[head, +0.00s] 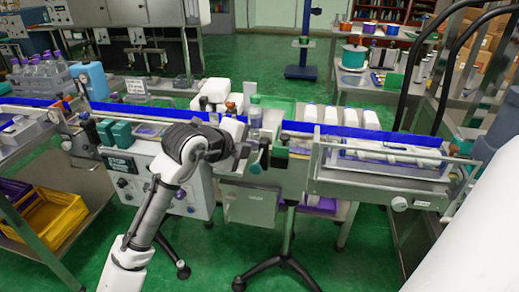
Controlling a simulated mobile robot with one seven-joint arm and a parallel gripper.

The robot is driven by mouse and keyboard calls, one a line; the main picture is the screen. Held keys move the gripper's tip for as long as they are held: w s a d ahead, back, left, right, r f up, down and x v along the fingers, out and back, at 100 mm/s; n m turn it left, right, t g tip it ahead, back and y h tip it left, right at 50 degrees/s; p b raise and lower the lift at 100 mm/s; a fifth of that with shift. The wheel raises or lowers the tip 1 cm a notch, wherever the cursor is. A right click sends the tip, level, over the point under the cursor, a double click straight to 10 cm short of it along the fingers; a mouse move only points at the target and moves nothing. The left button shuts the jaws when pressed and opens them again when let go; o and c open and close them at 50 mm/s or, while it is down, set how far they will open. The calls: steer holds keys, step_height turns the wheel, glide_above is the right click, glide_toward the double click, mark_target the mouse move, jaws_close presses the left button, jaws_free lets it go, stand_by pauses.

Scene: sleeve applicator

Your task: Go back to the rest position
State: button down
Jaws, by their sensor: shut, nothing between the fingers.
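My arm reaches up from the lower left of the head view to the middle of the conveyor machine (310,185). My gripper (238,150) is at the arm's far end, in front of the machine's middle section. It is shut and holds nothing. Its fingertips are small and partly lost against the dark machine parts behind. A bottle with a green cap (255,112) stands on the machine just beyond my gripper, slightly to the right. I cannot tell whether they touch.
Blue guide rails (350,133) run along the conveyor, with white bottles (330,115) behind. A yellow crate (50,218) sits on the lower left shelf. A dark looped handle (413,75) rises at the right. Green floor (245,245) is open around the machine's stand.

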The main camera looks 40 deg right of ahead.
steer(key=shift+s+a+r, duration=0.15)
steer(key=shift+a+r, duration=0.15)
steer(key=shift+a, duration=0.2)
